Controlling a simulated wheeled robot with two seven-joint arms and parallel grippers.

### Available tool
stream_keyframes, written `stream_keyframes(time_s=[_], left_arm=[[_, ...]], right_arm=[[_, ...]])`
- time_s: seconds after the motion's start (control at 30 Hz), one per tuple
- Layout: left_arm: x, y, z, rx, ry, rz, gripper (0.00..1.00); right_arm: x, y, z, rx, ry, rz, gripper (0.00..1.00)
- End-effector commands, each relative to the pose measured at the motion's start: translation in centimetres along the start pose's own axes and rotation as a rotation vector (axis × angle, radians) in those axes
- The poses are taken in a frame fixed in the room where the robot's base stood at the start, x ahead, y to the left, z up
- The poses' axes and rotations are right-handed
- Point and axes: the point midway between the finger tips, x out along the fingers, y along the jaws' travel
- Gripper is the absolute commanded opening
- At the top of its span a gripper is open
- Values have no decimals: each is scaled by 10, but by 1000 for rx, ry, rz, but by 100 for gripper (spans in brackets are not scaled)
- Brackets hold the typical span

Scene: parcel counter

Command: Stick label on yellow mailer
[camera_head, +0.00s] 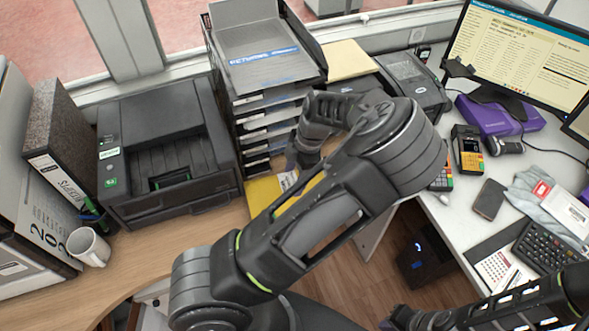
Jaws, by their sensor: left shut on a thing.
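The yellow mailer (262,192) lies on the wooden counter in front of the tray stack, partly hidden behind my left arm. A small white label (287,180) with dark print shows over the mailer, just under my left gripper (293,163). My left gripper points down and is shut on the label; its fingertips are small and partly covered by my wrist. I cannot tell whether the label touches the mailer. My right arm's end (400,320) is dark at the bottom edge, and its jaws cannot be made out.
A black printer (165,150) stands left of the mailer, with a white mug (88,246) beside it. The stack of trays (265,70) rises right behind the mailer. A white desk at right holds a card terminal (467,150), phone (488,199) and keyboard (550,250).

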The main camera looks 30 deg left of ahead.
Motion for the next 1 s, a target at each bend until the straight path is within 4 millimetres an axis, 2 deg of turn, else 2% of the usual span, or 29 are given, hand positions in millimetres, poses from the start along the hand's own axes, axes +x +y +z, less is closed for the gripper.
stream_keyframes(time_s=[0.2,0.4,0.83,0.87,1.0], left_arm=[[27,0,6,-1,2,-1,48],[43,0,11,-1,0,-1,48],[49,0,12,0,0,0,48],[49,0,12,0,0,0,62],[49,0,12,0,0,0,74]], right_arm=[[0,0,0,0,0,0,0],[0,0,0,0,0,0,0],[0,0,0,0,0,0,0],[0,0,0,0,0,0,0],[0,0,0,0,0,0,0]])
